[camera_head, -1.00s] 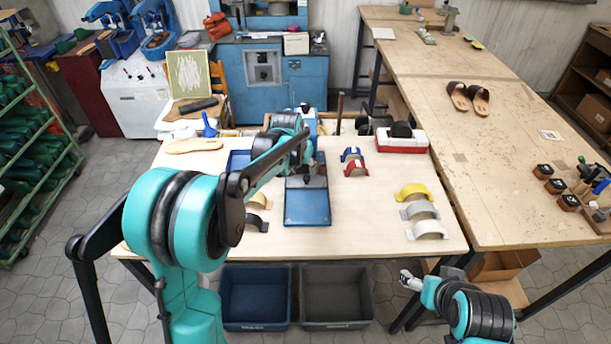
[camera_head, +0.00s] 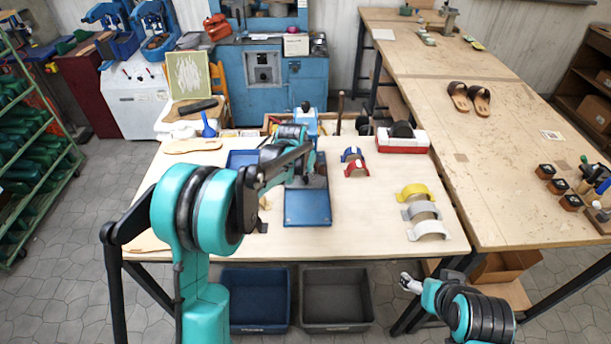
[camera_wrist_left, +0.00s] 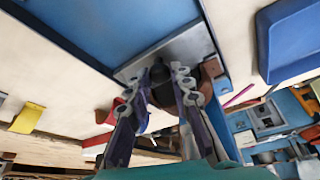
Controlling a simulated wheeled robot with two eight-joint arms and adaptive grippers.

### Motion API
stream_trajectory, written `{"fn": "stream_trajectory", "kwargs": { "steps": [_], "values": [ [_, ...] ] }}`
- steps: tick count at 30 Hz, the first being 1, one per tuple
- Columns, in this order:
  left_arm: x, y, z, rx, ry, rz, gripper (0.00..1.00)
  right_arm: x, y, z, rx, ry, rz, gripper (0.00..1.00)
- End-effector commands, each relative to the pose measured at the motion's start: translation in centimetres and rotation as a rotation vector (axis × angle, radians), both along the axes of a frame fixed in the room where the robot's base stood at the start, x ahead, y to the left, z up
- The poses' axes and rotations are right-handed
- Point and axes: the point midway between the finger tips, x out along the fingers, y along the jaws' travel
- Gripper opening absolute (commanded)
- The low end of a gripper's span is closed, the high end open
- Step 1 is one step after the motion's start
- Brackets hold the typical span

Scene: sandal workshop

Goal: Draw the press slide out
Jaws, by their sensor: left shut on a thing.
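The blue press slide (camera_head: 307,206) is a flat tray on the middle of the table, reaching toward me from the blue press (camera_head: 304,122). In the left wrist view the slide's blue surface (camera_wrist_left: 115,22) ends in a grey metal strip. My left gripper (camera_head: 307,168) is over the slide's far end, partly hidden by its own arm. In the left wrist view the left gripper (camera_wrist_left: 160,88) is shut on a dark knob (camera_wrist_left: 159,73) beside the grey strip. My right gripper (camera_head: 411,283) hangs in front of the table, low and away from the slide; its fingers are too small to judge.
Red and blue strap pieces (camera_head: 356,168) lie right of the slide. Yellow, grey and white arched pieces (camera_head: 421,211) lie farther right. A blue tray (camera_head: 240,158) sits left of the press. Blue (camera_head: 257,301) and grey (camera_head: 336,300) bins stand below the table's front edge.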

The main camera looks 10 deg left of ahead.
Motion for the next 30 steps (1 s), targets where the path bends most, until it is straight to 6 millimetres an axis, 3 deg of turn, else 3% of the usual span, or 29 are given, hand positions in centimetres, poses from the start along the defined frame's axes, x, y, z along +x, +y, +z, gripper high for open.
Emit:
{"fn": "stream_trajectory", "kwargs": {
  "steps": [5, 12, 18, 30],
  "values": [
    [-1.5, -0.4, 0.0, -0.001, 0.0, 0.0, 0.0, 0.0, 0.0, -0.1, 0.0, 0.0, 0.0, 0.74],
    [-8.0, -2.1, 0.0, -0.001, 0.001, -0.002, 0.0, 0.0, 0.0, -0.1, 0.0, 0.0, 0.0, 0.74],
    [-11.8, -3.1, 0.0, 0.0, 0.001, -0.001, 0.0, 0.0, 0.0, 0.0, 0.0, 0.0, 0.0, 0.74],
    [-12.7, -3.3, -0.1, -0.001, 0.005, -0.001, 0.0, 0.0, 0.0, 0.0, 0.0, 0.0, 0.0, 0.74]
  ]
}}
